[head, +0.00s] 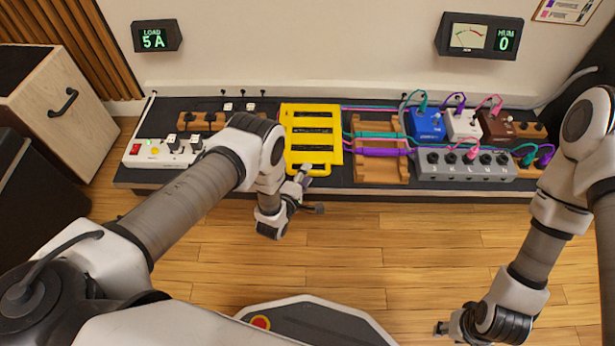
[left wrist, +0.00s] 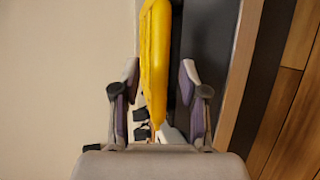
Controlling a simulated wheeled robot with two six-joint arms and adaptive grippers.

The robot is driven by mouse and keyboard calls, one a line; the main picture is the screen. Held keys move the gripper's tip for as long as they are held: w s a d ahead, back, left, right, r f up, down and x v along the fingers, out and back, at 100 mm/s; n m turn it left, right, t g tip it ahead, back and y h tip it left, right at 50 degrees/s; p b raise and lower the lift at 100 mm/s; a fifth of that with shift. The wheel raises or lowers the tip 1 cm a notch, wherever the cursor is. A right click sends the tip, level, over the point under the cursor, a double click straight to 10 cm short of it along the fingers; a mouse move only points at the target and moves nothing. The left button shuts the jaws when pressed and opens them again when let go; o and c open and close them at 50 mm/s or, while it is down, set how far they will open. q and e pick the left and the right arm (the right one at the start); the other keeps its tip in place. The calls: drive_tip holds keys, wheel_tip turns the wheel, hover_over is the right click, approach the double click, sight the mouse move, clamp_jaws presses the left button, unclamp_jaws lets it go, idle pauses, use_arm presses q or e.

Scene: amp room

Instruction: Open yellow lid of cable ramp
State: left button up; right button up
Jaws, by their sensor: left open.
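My left gripper (head: 312,191) is at the lid's front edge, near the handle. In the left wrist view the yellow lid (left wrist: 155,60) shows edge-on, lined up between the spread fingers of the left gripper (left wrist: 158,75). No grip on it shows. My right gripper (head: 441,328) hangs low over the floor at the bottom right, its fingers too small to read.
A white power strip (head: 150,152) stands on the left of the board. Teal and purple cables (head: 380,152) cross the wooden ramp to a grey switch unit (head: 465,168) and several pedals (head: 425,124). A wooden cabinet (head: 62,115) stands far left. The floor in front is clear.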

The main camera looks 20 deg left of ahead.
use_arm(q)
drive_tip(key=shift+w+d+f, duration=0.1)
drive_tip(key=shift+w+f, duration=0.1)
drive_tip(key=shift+w, duration=0.5)
clamp_jaws()
drive_tip(key=shift+r, duration=0.15)
